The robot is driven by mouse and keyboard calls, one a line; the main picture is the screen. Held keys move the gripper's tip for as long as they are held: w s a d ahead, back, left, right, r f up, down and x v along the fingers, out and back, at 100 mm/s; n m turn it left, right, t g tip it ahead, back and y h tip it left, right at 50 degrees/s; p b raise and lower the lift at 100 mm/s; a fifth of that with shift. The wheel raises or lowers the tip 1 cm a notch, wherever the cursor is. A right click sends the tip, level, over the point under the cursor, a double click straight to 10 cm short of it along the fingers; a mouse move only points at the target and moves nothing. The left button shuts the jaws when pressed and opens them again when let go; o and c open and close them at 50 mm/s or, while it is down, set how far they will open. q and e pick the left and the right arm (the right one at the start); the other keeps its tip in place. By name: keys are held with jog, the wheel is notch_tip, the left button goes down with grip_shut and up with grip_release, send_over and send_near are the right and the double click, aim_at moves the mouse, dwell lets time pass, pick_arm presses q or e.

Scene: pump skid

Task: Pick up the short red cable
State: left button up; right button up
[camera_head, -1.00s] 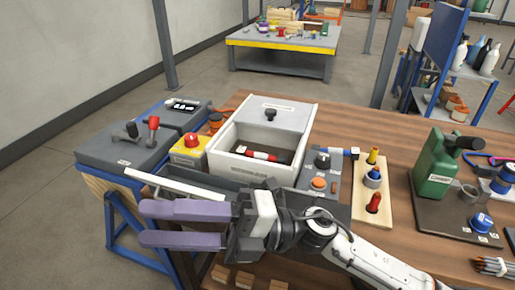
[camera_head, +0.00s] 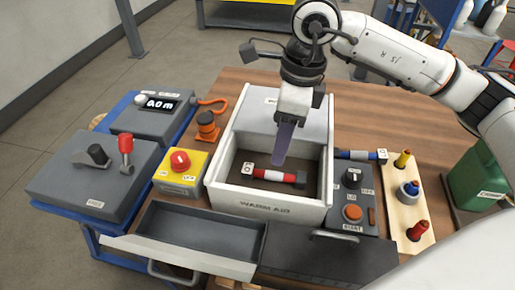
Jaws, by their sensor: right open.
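The short red cable (camera_head: 273,175), red with a white middle band and dark ends, lies on the floor of the white box marked WARM AID (camera_head: 262,207). A small white tag is at its left end. My right gripper (camera_head: 281,160) points down into the box from above, with its purple finger just over the cable. Only one finger shows clearly, as the other is lined up behind it. The gripper is open and holds nothing; the cable appears apart from it. My left gripper is not in view.
An open grey drawer (camera_head: 200,235) stands in front of the box. A yellow box with a red button (camera_head: 181,170) is at its left, and a grey control panel (camera_head: 352,204) at its right. A blue-ended cable (camera_head: 359,154) lies behind the panel.

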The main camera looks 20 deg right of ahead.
aim_at(275, 172)
jog(key=shift+w+f, duration=0.4)
jog(key=shift+f, duration=0.15)
jog(key=f, duration=0.3)
jog(key=shift+s+a, duration=0.15)
jog(key=shift+s, duration=0.25)
jog(key=shift+w+f, duration=0.1)
jog(key=shift+f, duration=0.2)
notch_tip(275, 172, down, 4)
jog(key=shift+a+f+p, duration=0.1)
jog(key=shift+f+p, duration=0.1)
jog(key=shift+p, duration=0.4)
jog(key=shift+w+f, duration=0.2)
jog(key=shift+f, duration=0.25)
jog(key=c, duration=1)
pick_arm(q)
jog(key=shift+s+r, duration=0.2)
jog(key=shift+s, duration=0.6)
pick_arm(e)
jog(key=shift+c, duration=0.5)
jog(key=shift+r, duration=0.1)
